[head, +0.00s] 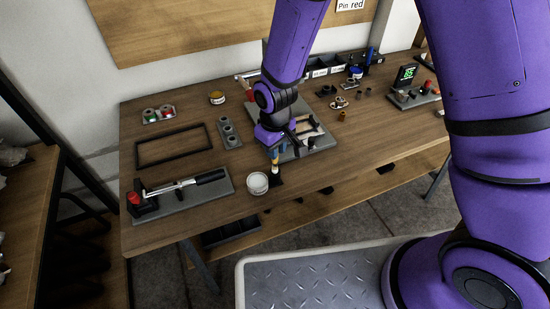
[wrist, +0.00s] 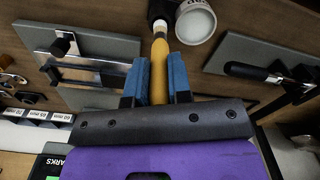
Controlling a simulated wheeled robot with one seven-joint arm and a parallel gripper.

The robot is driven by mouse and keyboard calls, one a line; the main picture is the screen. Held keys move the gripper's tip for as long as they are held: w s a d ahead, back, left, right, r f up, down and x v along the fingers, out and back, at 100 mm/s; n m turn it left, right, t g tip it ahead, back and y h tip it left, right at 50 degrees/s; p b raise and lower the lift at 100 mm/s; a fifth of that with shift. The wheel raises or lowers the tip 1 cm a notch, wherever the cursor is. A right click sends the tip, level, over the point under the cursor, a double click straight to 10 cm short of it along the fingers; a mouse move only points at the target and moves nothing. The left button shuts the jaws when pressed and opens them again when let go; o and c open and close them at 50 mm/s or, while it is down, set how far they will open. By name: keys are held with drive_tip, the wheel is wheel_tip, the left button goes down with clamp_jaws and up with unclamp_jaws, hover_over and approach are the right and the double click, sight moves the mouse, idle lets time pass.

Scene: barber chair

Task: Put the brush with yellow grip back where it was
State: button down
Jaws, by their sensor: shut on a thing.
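My gripper (head: 274,152) is over the front middle of the workbench, pointing down. Its blue fingers (wrist: 157,80) are shut on the brush's yellow grip (wrist: 160,65). In the head view a little of the brush (head: 275,168) shows below the fingers, above a small dark patch at the bench's front. In the wrist view its pale collar and dark end (wrist: 158,14) lie beyond the fingertips. A round white cup (head: 257,184) stands just left of the brush and also shows close beside it in the wrist view (wrist: 195,22). I cannot tell whether the brush touches the bench.
A grey board with a black-handled tool (head: 185,200) lies to the left, near an empty black frame (head: 173,146). A grey board with a metal clamp (wrist: 85,70) is close to my gripper. Labelled bins (head: 322,68) stand at the back. Bare wood lies right of centre.

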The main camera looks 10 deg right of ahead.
sight(275, 163)
drive_tip(key=shift+f, duration=2)
drive_tip(key=shift+f, duration=0.15)
drive_tip(key=c, duration=1.1)
unclamp_jaws()
drive_tip(key=shift+o, duration=0.2)
